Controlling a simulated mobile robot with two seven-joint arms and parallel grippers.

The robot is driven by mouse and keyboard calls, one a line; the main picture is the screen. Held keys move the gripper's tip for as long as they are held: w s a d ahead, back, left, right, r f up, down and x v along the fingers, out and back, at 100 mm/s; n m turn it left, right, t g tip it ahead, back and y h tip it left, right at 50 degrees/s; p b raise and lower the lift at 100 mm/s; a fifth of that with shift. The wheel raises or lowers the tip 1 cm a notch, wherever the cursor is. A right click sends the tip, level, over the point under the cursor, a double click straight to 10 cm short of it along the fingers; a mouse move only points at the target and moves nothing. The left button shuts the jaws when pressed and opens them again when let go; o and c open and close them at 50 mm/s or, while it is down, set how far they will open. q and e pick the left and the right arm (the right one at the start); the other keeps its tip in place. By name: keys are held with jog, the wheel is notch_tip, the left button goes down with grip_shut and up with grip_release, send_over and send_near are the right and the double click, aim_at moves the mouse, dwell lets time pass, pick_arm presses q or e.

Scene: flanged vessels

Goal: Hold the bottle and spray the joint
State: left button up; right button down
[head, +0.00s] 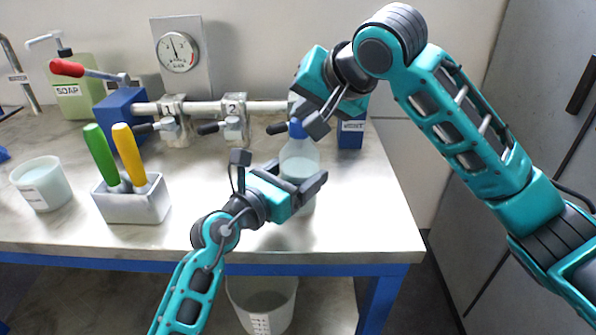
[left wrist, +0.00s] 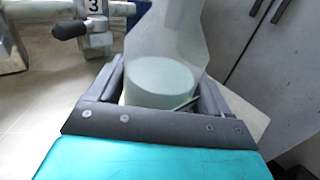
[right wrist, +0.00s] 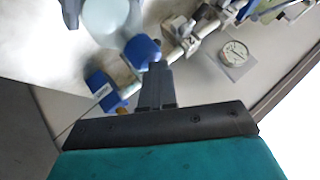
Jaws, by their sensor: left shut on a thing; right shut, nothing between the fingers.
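A translucent spray bottle (head: 300,160) with pale green liquid and a blue head (head: 297,129) is upright at the table's right part. My left gripper (head: 292,183) is shut on its body; the left wrist view shows the bottle (left wrist: 160,82) between the fingers. My right gripper (head: 318,124) is shut and empty, beside the blue head; the right wrist view shows its fingertips close to the head (right wrist: 142,50), contact unclear. Behind, a horizontal pipe (head: 203,108) has clamped joints: one marked 2 (head: 234,122), one marked 3 (left wrist: 94,6), and another (head: 175,125) at left. My right gripper partly hides the pipe's right end.
A blue block (head: 350,134) supports the pipe's right end; a gauge panel (head: 180,52) stands behind. At left are a soap bottle (head: 78,100), a white cup (head: 41,184) and a holder (head: 132,205) with green and yellow handles. The front middle tabletop is clear.

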pick_arm(q)
jog(key=shift+s+d+r, duration=0.15)
jog(key=shift+d+r, duration=0.05)
jog(key=shift+d, duration=0.05)
pick_arm(e)
jog(key=f, duration=0.3)
jog(key=shift+s+d+g+h, duration=0.15)
jog(key=shift+d+g+h, duration=0.05)
jog(key=shift+g+h, duration=0.1)
pick_arm(q)
jog(key=shift+w+a+f, duration=0.1)
jog(key=shift+w, duration=0.1)
pick_arm(e)
notch_tip(320, 180, up, 6)
jog(key=shift+a+f, duration=0.1)
jog(key=shift+f, duration=0.05)
pick_arm(q)
jog(key=shift+a, duration=0.1)
pick_arm(e)
jog(key=shift+r, duration=0.4)
pick_arm(q)
jog(key=shift+f, duration=0.1)
pick_arm(e)
jog(key=shift+r, duration=0.1)
pick_arm(q)
jog(key=o, duration=1.3)
